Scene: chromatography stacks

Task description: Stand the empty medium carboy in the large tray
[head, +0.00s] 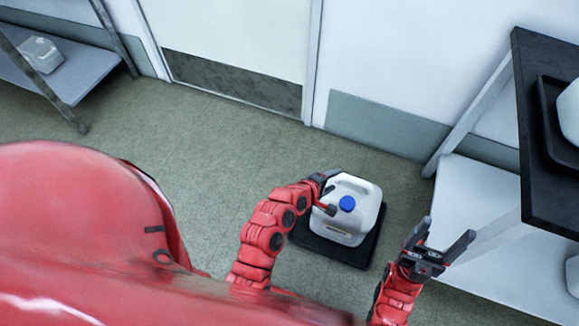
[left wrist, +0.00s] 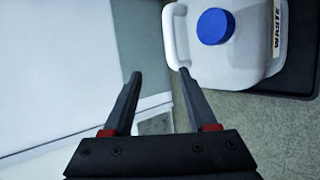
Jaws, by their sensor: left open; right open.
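A white carboy (head: 345,222) with a blue cap stands upright on a black tray (head: 334,254) on the floor. In the left wrist view the carboy (left wrist: 240,55) shows a label reading "WASTE" and a handle loop; the dark tray (left wrist: 300,75) is behind it. My left gripper (head: 328,198) is open at the carboy's left side in the head view. In the left wrist view its fingers (left wrist: 158,75) are empty, with the handle just past the right fingertip. My right gripper (head: 446,243) is open and empty, right of the floor tray. I cannot tell the carboys' sizes or fill.
A black-topped bench (head: 545,185) at right holds a dark tray (head: 546,135) with a pale container (head: 569,112). Another pale container (head: 573,276) is on its lower shelf. A small white carboy (head: 41,54) sits on a left shelf (head: 75,80). Floor by the door is clear.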

